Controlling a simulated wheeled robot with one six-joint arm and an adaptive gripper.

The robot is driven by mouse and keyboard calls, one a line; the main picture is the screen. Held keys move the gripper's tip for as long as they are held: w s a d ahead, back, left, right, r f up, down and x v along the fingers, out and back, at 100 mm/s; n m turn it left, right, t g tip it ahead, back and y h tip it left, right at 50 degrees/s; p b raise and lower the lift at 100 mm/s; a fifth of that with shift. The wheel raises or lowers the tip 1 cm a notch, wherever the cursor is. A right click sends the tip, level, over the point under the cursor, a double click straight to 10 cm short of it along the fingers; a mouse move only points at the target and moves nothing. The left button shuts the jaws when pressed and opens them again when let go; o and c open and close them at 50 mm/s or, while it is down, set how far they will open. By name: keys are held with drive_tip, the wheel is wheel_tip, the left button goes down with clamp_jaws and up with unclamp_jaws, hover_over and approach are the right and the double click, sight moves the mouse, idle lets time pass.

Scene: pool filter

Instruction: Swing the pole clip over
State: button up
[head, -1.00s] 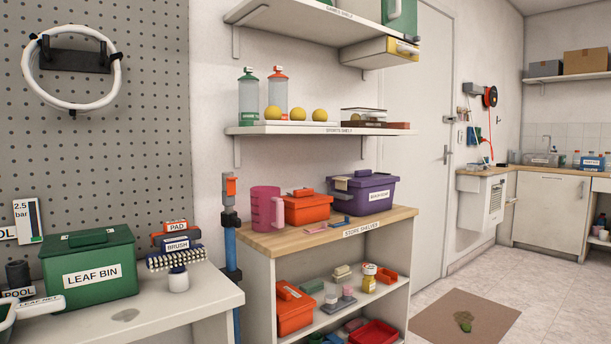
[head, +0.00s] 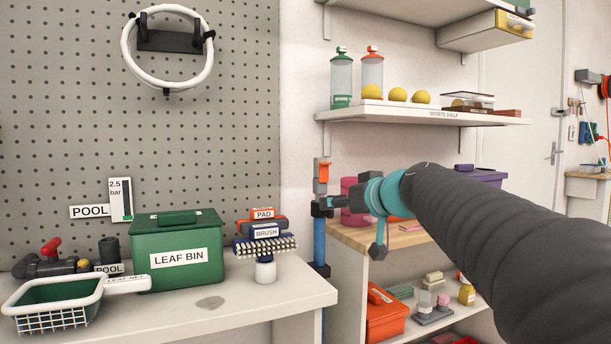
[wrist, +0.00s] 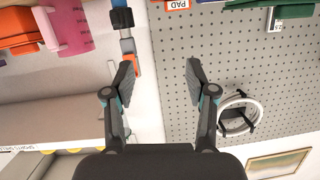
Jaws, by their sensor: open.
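The pole clip (head: 322,173) looks like the orange and grey piece at the top of the blue pole (head: 320,243), above a dark collar. The pole stands upright between the bench and the shelf unit. In the wrist view, which is upside down, the clip's orange part (wrist: 135,64) shows beside the left finger; I cannot tell if they touch. The blue pole (wrist: 122,18) runs up to the top edge. My gripper (wrist: 160,62) is open with nothing between its fingers. In the head view my arm comes in from the right, its end just right of the pole.
The white bench (head: 255,293) holds a green leaf bin (head: 178,258), a brush (head: 265,245) and a leaf net (head: 58,308). A white hose ring (head: 127,47) hangs on the pegboard. The sports shelf (head: 425,110) is above my arm. Store shelves stand right of the pole.

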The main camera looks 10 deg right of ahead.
sight(327, 164)
drive_tip(key=w+d+r+t+b, duration=0.1)
drive_tip(key=w+d+r+t, duration=0.2)
drive_tip(key=w+d+r, duration=0.4)
drive_tip(key=p+x, duration=0.1)
drive_tip(key=x, duration=0.4)
drive_tip(key=a+p+x, duration=0.1)
drive_tip(key=p+x, duration=0.1)
drive_tip(key=x, duration=0.3)
drive_tip(key=p+x, duration=0.2)
drive_tip(key=x, duration=0.3)
drive_tip(key=shift+a+f, duration=0.3)
drive_tip(key=shift+f, duration=0.05)
drive_tip(key=shift+s, duration=0.1)
clamp_jaws()
